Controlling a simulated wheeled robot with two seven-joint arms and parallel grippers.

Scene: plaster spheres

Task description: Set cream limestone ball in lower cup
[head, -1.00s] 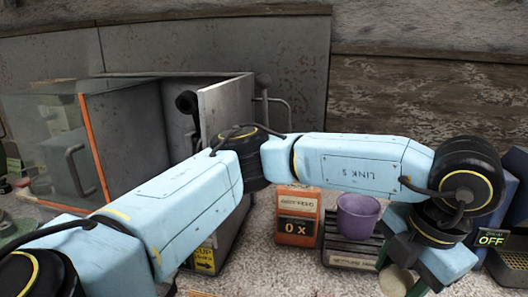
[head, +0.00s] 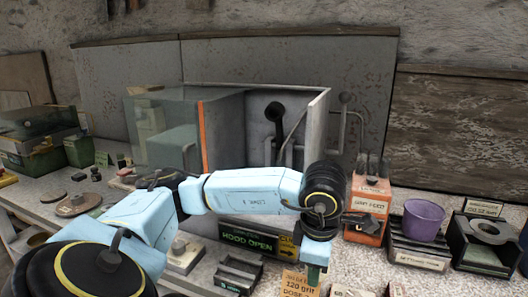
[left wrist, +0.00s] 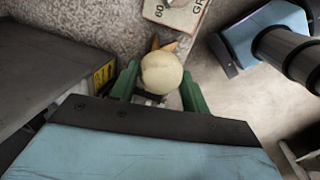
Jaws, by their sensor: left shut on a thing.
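The cream limestone ball (left wrist: 161,73) shows in the left wrist view, pale and round. It sits between the two green fingers of my left gripper (left wrist: 160,88), which is shut on it. In the head view my left gripper (head: 314,274) points down in front of the open hood; the ball cannot be made out there. The lower cup cannot be made out in either view. A yellow label with an arrow (head: 287,247) is on the hood's base, just left of the gripper.
The hood (head: 315,115) stands behind the arm, with a glass panel on its left. To the right are an orange box (head: 367,200), a purple cup (head: 423,219) on a dark rack and a dark stand with a round opening (head: 490,231).

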